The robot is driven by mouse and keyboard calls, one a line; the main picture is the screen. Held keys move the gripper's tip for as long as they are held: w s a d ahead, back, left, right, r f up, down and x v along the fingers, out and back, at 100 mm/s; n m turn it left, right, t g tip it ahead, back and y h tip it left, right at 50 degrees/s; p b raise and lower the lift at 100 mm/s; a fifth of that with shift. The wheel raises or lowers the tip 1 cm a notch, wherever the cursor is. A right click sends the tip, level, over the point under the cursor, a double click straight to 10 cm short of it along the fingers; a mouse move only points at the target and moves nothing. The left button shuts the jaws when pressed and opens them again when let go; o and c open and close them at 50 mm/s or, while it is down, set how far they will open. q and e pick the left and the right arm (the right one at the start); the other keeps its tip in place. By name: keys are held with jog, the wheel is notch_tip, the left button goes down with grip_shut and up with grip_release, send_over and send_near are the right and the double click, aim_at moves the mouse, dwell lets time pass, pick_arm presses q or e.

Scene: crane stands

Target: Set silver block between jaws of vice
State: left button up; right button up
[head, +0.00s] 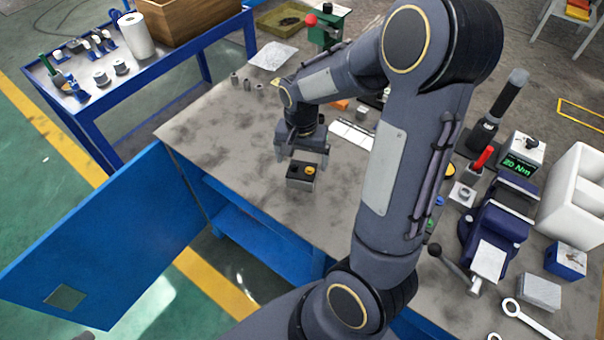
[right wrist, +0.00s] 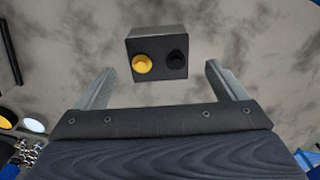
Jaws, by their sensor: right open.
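The blue vice (head: 497,222) is on the right part of the bench, with a bright metal face (head: 489,259) toward the front and a dark lever at its left. Its jaw gap is hard to make out. A silver block (head: 540,291) lies on the bench at the right of the vice, apart from it. My right gripper (head: 302,160) is far to the left of both, open, above a small dark box with a yellow and a black button (head: 300,178). In the right wrist view the box (right wrist: 158,50) shows beyond and between the open fingers, apparently untouched. My left gripper is out of view.
My right arm crosses the middle of the bench and hides part of it. The bench's left part (head: 215,125) is mostly clear.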

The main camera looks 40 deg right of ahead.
aim_at(302, 169)
notch_tip(302, 169, down, 6)
jog(key=shift+s+r, duration=0.1)
jog(key=shift+s, duration=0.05)
jog(key=c, duration=1.4)
jog(key=shift+r, duration=0.1)
jog(key=shift+c, duration=1)
jog(key=shift+r, duration=0.1)
